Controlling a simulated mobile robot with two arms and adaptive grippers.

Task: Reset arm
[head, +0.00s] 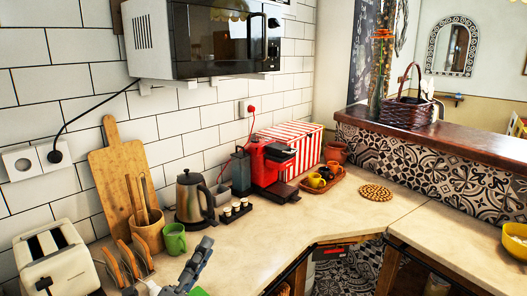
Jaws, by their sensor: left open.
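My left gripper (197,262) shows at the bottom of the head view, grey, reaching up over the front of the beige counter (330,215). It is open, and I see nothing between its fingers. Its lower part and most of the arm are cut off by the picture's bottom edge. A green mug (174,239) stands just behind and left of it. My right gripper is not in view.
A toaster (55,262) and toast rack (128,262) stand left of the gripper. Behind are a utensil pot (148,234), kettle (190,200), cutting board (118,178) and red coffee machine (268,162). The counter right of the gripper is mostly clear.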

